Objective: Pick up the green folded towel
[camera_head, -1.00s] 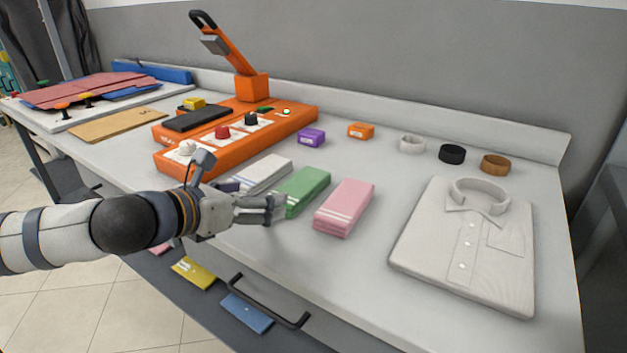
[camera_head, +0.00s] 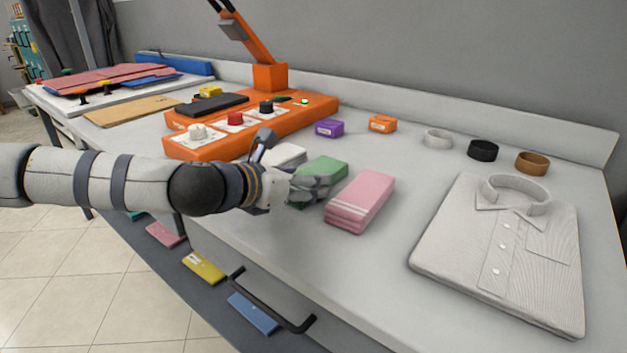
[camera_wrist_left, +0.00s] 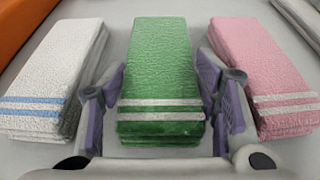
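The green folded towel (camera_head: 322,168) lies on the white table between a white towel and a pink one. In the left wrist view the green towel (camera_wrist_left: 160,65) lies lengthwise in the middle, with two pale stripes at its near end. My left gripper (camera_head: 316,188) is at the near end of the green towel and partly covers it. In the left wrist view my left gripper (camera_wrist_left: 161,88) is open, with one finger on each side of the towel. Narrow gaps seem to show between the fingers and the towel's sides. My right gripper is not in view.
The white towel (camera_wrist_left: 58,70) and the pink towel (camera_wrist_left: 258,65) lie close outside the fingers. An orange press (camera_head: 240,128) stands behind, and a folded shirt (camera_head: 500,255) lies at the right. A drawer handle (camera_head: 268,305) is below the table's front edge.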

